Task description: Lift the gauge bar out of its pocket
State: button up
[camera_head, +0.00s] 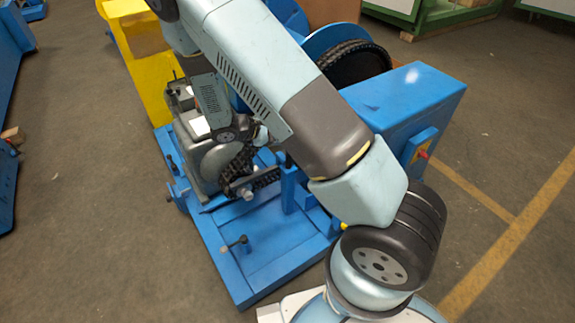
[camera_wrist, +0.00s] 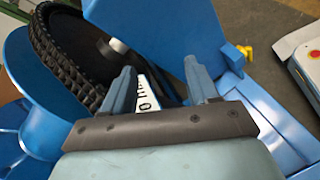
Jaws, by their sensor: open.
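My gripper (camera_wrist: 161,84) shows in the wrist view with its two fingers apart and nothing visibly held between them. A white plate with black lettering (camera_wrist: 147,97) shows behind and between the fingers, partly covered by the left one. I cannot pick out the gauge bar or its pocket for certain in either view. In the head view my arm crosses over the blue machine and hides part of it; the fingertips cannot be made out there.
A large dark chain wheel (camera_wrist: 62,55) stands close left of the fingers, beside a blue disc (camera_wrist: 22,85). A blue housing (camera_head: 405,100) is right of my arm. The grey motor (camera_head: 200,150) and chain (camera_head: 240,163) sit on the blue base (camera_head: 240,270). Open floor lies left.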

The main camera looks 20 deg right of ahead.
notch_tip(320, 180, down, 10)
jog(key=w+a+n+t+h, duration=0.1)
jog(key=a+n+t+h, duration=0.1)
jog(key=n+t, duration=0.25)
jog(key=n+t+y, duration=0.2)
jog(key=n+t, duration=0.5)
jog(key=n, duration=0.2)
send_near(288, 159)
jog(key=x, duration=0.8)
jog(key=shift+r, duration=0.1)
jog(key=shift+f+x, duration=0.2)
jog(key=shift+x, duration=1.1)
jog(key=shift+f+x, duration=0.2)
jog(key=shift+x, duration=1.1)
jog(key=shift+w+a, duration=0.1)
jog(key=shift+a, duration=0.05)
jog(key=shift+c, duration=0.4)
grip_shut()
